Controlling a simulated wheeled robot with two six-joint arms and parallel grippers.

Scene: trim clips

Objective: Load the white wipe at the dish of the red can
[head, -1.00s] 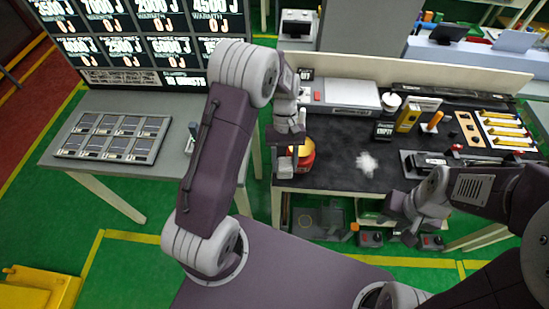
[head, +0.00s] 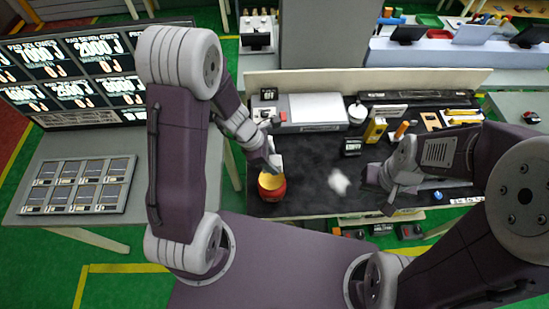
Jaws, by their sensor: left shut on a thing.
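The red can (head: 272,191) stands near the front left of the dark work mat, with its yellow dish-like top (head: 275,179) facing up. My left gripper (head: 270,167) is at the can's back rim and appears shut on it; its fingertips are partly hidden. The white wipe (head: 339,182) lies crumpled on the mat to the right of the can, apart from both grippers. My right gripper (head: 376,180) hangs just right of the wipe; its finger gap cannot be made out.
A grey side table (head: 40,208) with a panel of tiles (head: 82,186) is at the left. The mat between can and wipe is clear.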

